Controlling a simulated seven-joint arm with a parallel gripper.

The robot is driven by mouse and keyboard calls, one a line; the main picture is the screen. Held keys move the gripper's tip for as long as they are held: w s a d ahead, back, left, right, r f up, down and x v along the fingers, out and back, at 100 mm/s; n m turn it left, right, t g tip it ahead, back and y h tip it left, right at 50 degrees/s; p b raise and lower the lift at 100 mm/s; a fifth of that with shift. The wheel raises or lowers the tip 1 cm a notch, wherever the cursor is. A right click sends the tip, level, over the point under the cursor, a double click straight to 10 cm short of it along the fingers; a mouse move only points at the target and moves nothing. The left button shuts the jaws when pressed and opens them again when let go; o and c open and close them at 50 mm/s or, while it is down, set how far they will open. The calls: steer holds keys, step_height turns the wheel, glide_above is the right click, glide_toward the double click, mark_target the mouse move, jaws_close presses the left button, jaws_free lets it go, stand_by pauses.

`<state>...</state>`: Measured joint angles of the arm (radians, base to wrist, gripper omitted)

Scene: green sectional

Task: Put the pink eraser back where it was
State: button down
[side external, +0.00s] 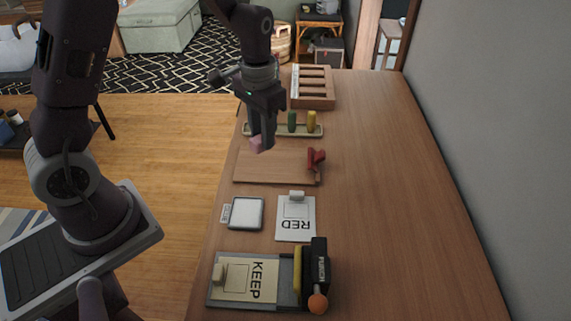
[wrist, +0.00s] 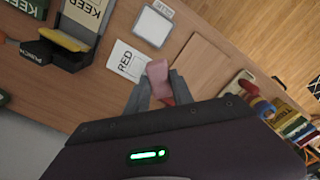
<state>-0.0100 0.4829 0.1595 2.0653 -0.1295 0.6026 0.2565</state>
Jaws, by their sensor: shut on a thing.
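The pink eraser (side external: 256,144) is at the tip of my gripper (side external: 262,140), above the far left part of the wooden board (side external: 268,177). In the wrist view the pink eraser (wrist: 157,75) sits between the two grey fingers of my gripper (wrist: 157,88), which is shut on it. It appears held above the surface. Part of the eraser is hidden by the fingers in the side view.
A tray (side external: 283,131) with green and yellow pieces stands just behind. A red object (side external: 316,158) is at the board's right. A white square pad (side external: 246,214), RED card (side external: 296,220), KEEP card (side external: 250,277) and PUNCH device (side external: 318,268) lie nearer. The table's right side is clear.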

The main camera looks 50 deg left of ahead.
steer(key=w+d+f+m, duration=0.4)
steer(key=w+d, duration=0.1)
steer(key=d, duration=0.2)
steer(key=w+d+f+m, duration=0.5)
steer(key=d, duration=0.3)
steer(key=f, duration=1)
steer(key=shift+w, duration=0.25)
steer(key=c, duration=1.1)
jaws_free()
steer(key=shift+f, duration=0.1)
step_height(320, 180, up, 13)
steer(key=shift+f, duration=0.2)
